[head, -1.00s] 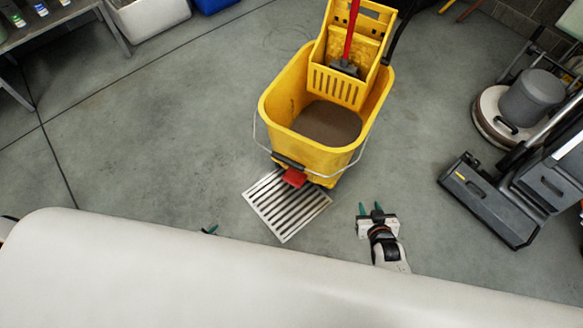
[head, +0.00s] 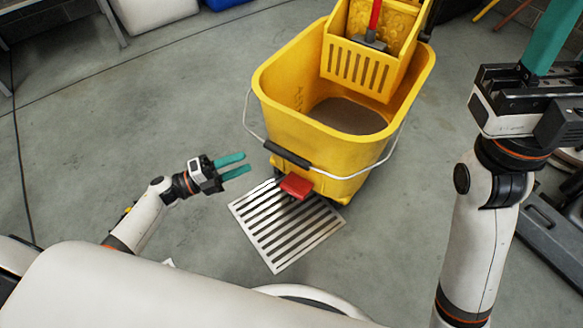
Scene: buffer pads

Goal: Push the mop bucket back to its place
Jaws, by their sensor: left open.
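The yellow mop bucket (head: 310,150) stands upright on the floor with brown water inside. A yellow wringer (head: 362,62) sits on its far side, with a red mop handle (head: 375,15) rising from it. A wire handle with a black grip (head: 287,154) hangs at the near side, above a red part (head: 296,186). My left gripper (head: 247,163) is open and empty, left of the bucket's near side and apart from it. My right gripper (head: 546,45) is raised at the right, close to the camera; its fingers are partly cut off, so its opening is unclear.
A metal floor grate (head: 282,232) lies at the bucket's near side, partly under it. A dark floor machine (head: 556,235) stands at the right, partly hidden by my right arm. A white bin (head: 150,12) stands at the back left.

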